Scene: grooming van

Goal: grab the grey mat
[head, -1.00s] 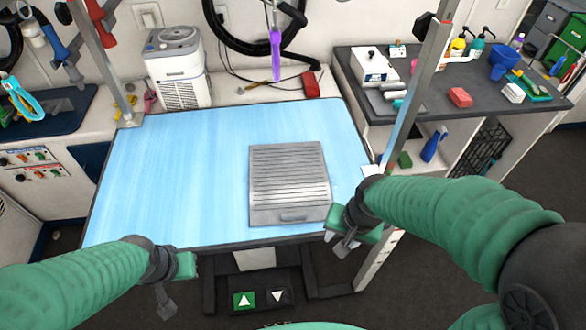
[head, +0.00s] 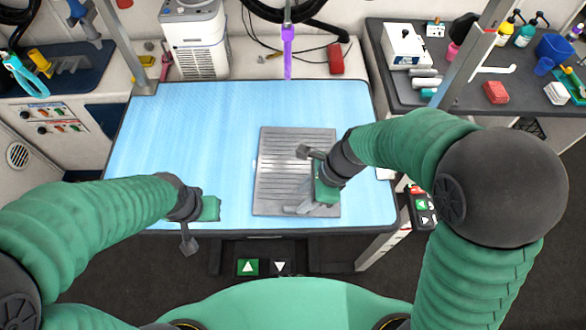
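The grey mat (head: 282,168) is a ribbed, near-square slab lying flat on the right half of the blue table top (head: 180,140). My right gripper (head: 305,182) is over the mat's right part, its grey fingers spread apart with nothing seen between them. It covers part of the mat's right side and near right corner. Whether the fingers touch the mat cannot be told. My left gripper (head: 189,238) hangs at the table's near edge, left of the mat and apart from it. One dark finger shows, so its opening is unclear.
A purple tool (head: 287,50) hangs above the table's far edge. A metal post (head: 470,60) stands at the right, beside a dark counter (head: 455,95) with bottles and boxes. A white machine (head: 196,40) stands behind. The table's left half is clear.

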